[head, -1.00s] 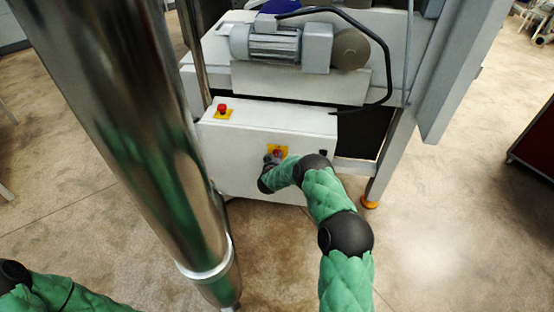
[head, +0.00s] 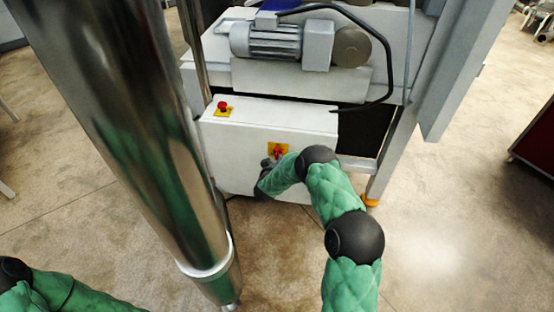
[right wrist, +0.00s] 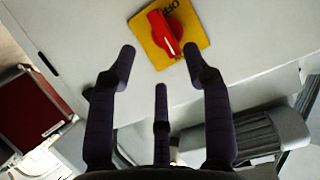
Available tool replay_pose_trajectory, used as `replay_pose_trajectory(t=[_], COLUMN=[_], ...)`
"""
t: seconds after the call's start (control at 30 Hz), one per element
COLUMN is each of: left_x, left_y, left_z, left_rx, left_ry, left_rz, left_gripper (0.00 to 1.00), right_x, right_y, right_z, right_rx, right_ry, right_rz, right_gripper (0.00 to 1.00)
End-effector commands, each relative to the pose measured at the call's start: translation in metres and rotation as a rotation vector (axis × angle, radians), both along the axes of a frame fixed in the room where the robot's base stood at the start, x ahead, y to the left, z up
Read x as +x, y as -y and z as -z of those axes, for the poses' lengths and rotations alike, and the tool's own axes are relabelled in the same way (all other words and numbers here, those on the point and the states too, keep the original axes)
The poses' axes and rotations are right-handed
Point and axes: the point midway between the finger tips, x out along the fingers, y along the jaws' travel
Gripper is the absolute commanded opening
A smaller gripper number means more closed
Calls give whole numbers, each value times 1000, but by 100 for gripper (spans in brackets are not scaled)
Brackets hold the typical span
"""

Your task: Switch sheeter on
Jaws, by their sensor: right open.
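The sheeter's white control box (head: 240,165) carries a red rotary switch (head: 277,153) on a yellow plate on its front face. The switch also shows in the right wrist view (right wrist: 165,32), its handle lying at a slant with a white line on it. Part of the word OFF is readable on the plate. My right gripper (head: 268,166) is beside and just below the switch in the head view. In the right wrist view its dark fingers (right wrist: 160,58) are spread and empty, with the switch beyond the tips, apart from them. My left gripper is out of view.
A red push button (head: 223,106) on a yellow plate sits on the box's top. The motor (head: 270,42) and a black cable (head: 386,70) are above. A shiny metal column (head: 130,120) blocks the left side.

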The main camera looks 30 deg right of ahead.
Motion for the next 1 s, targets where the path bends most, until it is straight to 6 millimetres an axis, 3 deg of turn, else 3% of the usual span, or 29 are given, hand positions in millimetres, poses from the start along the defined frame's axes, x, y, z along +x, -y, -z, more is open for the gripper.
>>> replay_pose_trajectory(t=[0.33, 1.0], left_x=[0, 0], left_y=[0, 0], left_z=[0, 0], left_rx=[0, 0], left_ry=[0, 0], left_rz=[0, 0], left_gripper=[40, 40], right_x=[-34, -38], right_y=[-28, -30], right_z=[-17, -19], right_rx=[1, 1], right_ry=[-2, 0], right_rz=[0, 1], right_gripper=[50, 50])
